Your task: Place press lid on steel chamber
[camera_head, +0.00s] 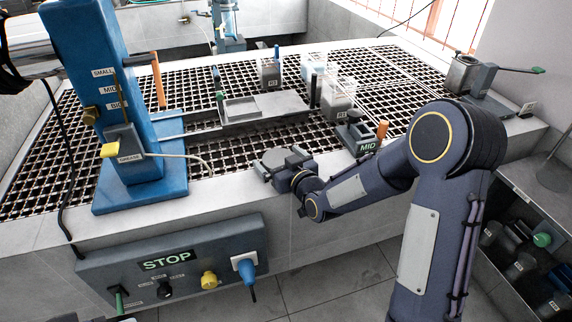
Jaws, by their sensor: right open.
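A steel cylindrical pot (462,74), which looks like the steel chamber, stands at the back right of the bench. Beside it is a grey block with a long lever (507,68) ending in a green tip. I cannot pick out the press lid with certainty; no separate lid shows clearly. My right gripper (277,161) is over the bench's front ledge, left of my right arm. It is open, with nothing visible between its fingers, and is well apart from the pot. My left gripper is not visible.
A blue machine column (88,60) stands at left on the black grating (50,160). A grey tray (265,108), labelled containers (338,100) and a MID block (355,137) stand mid-bench. A STOP panel (170,262) is on the front. Grating at the back right is clear.

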